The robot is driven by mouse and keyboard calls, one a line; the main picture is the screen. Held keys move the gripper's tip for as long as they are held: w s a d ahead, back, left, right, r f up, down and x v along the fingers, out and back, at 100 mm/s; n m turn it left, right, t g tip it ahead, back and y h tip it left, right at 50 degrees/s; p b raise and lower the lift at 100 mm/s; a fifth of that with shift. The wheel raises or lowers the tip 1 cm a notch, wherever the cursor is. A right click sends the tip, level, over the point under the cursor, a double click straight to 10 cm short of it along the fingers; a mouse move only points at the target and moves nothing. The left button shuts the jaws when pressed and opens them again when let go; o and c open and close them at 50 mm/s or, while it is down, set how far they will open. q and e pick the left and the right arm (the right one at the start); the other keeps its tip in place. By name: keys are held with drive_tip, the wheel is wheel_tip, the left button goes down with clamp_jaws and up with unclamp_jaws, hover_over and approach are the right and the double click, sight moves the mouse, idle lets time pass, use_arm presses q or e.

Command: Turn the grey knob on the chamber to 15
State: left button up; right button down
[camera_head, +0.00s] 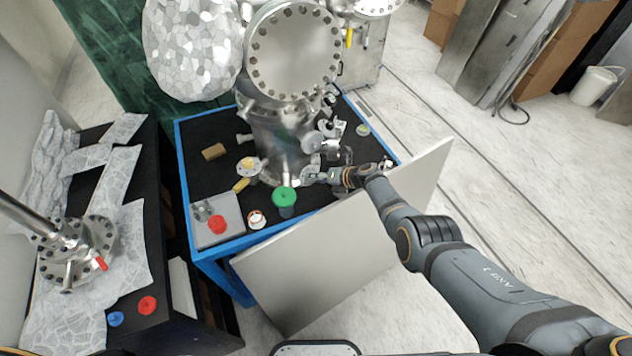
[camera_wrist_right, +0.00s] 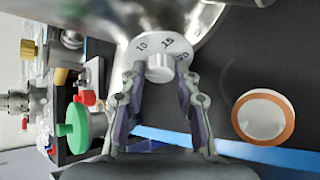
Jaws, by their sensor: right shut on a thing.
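The steel chamber (camera_head: 278,140) stands on the black table top with the blue frame. In the right wrist view, the grey knob (camera_wrist_right: 159,72) sits low on the chamber in front of a pale dial plate (camera_wrist_right: 160,45) marked 10, 15 and 20. The 15 is nearly straight above the knob; I cannot make out a pointer. My right gripper (camera_head: 308,178) reaches in from the right at the chamber's base. Its fingers are shut on the grey knob, one on each side. The knob is too small to make out in the head view. My left gripper is not in view.
A green knob (camera_head: 284,196) stands close in front of the chamber, left of my gripper. A large pale panel (camera_head: 320,265) leans at the table's front.

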drive_tip(key=shift+f+m, duration=0.2)
drive_tip(key=shift+m, duration=0.2)
drive_tip(key=shift+r, duration=0.15)
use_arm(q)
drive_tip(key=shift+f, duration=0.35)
use_arm(e)
drive_tip(key=c, duration=1)
unclamp_jaws()
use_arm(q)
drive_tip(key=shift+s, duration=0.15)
